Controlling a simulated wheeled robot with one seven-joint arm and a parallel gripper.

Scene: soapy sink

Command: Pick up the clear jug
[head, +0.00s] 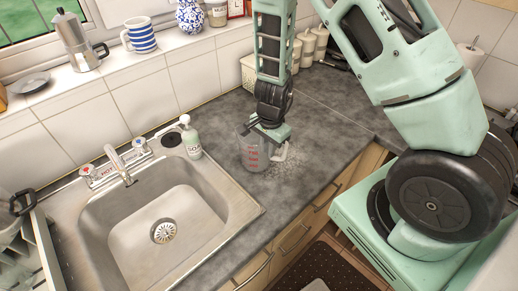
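The clear jug (251,155) stands upright on the grey counter, right of the sink, with red measuring marks on its side. My gripper (267,138) points down at the jug's upper right side, at or very close to its rim. My gripper and wrist hide part of the jug's top right. The fingers are small and overlap the jug, so I cannot tell whether they are open or closed on it.
The sink (205,246) lies left of the jug, with a soap bottle (191,142) at its back right corner. Pale specks (286,160) lie on the counter right of the jug. Canisters (307,47) stand behind my arm. The counter in front of the jug is clear.

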